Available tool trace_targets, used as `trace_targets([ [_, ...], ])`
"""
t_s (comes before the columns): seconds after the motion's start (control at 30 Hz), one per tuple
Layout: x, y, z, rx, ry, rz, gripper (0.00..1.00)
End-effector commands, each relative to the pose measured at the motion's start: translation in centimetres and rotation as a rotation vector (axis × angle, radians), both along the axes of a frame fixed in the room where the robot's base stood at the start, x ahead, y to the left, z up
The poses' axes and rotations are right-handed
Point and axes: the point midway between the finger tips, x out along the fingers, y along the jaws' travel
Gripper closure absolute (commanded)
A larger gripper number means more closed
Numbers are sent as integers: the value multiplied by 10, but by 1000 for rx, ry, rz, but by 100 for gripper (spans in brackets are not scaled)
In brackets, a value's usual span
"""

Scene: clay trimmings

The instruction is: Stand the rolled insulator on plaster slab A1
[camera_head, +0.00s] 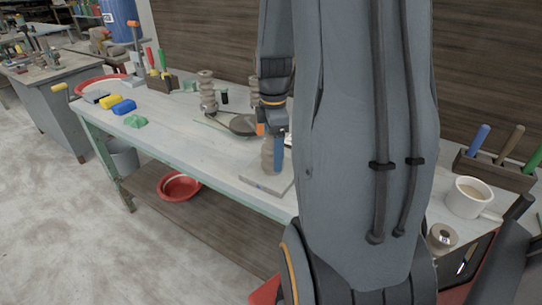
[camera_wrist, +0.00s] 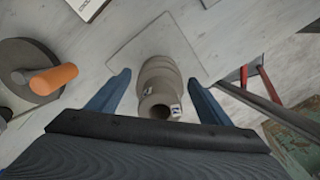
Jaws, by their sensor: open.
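The rolled insulator (camera_wrist: 158,72) is a grey-brown ribbed clay piece with a hollow end and small tags, unreadable here. It appears upright on a pale square plaster slab (camera_wrist: 138,48). In the head view the insulator (camera_head: 267,156) shows beside my finger, on the slab (camera_head: 262,184) near the table's front edge. My gripper (camera_wrist: 160,80) is open, with one blue finger on each side of the insulator and visible gaps between. In the head view my gripper (camera_head: 276,148) is partly hidden by my arm. The slab's label is not visible.
Another ribbed clay piece (camera_head: 207,92) stands farther back on the table. A dark disc (camera_head: 243,125) lies left of my gripper, with an orange cylinder (camera_wrist: 53,79) by it in the wrist view. A mug (camera_head: 468,197) stands right. The table's front-left stretch (camera_head: 185,145) is clear.

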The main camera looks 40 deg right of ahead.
Motion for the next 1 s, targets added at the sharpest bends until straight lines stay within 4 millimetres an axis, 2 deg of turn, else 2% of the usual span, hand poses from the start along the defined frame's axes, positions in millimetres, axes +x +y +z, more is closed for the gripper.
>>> trace_targets([
  [0.4, 2, -1, 81, -3, -5, 0, 27],
  [0.6, 1, 0, 105, -1, -3, 0, 27],
  [0.77, 1, 9, 106, 0, -1, -32, 27],
  [0.87, 2, 29, 94, -2, -4, -117, 27],
  [1.0, -1, 71, 70, -2, -13, -309, 27],
])
